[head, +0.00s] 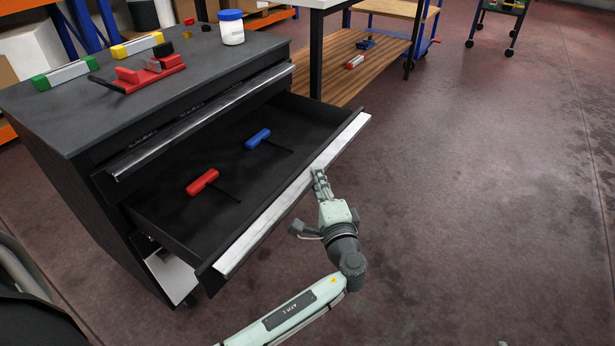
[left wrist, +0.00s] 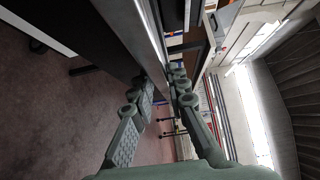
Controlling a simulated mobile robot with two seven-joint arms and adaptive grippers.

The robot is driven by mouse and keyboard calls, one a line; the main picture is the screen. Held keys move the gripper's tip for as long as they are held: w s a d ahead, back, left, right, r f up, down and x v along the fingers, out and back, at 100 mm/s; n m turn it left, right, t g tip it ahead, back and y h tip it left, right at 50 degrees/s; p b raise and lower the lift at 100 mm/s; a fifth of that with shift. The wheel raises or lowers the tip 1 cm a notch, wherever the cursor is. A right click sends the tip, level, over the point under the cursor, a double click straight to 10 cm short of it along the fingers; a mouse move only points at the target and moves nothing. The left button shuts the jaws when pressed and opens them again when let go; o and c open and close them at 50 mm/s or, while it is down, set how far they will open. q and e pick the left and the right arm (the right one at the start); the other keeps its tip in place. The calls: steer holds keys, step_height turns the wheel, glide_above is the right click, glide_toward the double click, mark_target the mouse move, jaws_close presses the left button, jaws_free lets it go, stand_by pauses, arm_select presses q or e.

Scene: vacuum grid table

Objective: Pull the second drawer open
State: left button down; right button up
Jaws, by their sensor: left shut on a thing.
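The dark cabinet (head: 60,125) stands at the left in the head view. Its second drawer (head: 160,215) is pulled out well past the closed top drawer (head: 200,118). The open drawer has a silver handle strip (head: 265,218) along its front edge. My left gripper (head: 318,175) is shut on this strip, right of its middle. In the left wrist view the fingers (left wrist: 165,85) lie on either side of the drawer front edge (left wrist: 148,35). My right gripper is not in view.
Inside the drawer lie a red-handled tool (head: 202,181) and a blue-handled tool (head: 258,138). On the cabinet top are a red vise (head: 145,75), a white jar with a blue lid (head: 231,30) and levels. A workbench (head: 345,65) stands behind. The floor at the right is clear.

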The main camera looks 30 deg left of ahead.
arm_select(q)
steer(key=shift+d, duration=0.15)
steer(key=c, duration=1.5)
jaws_free()
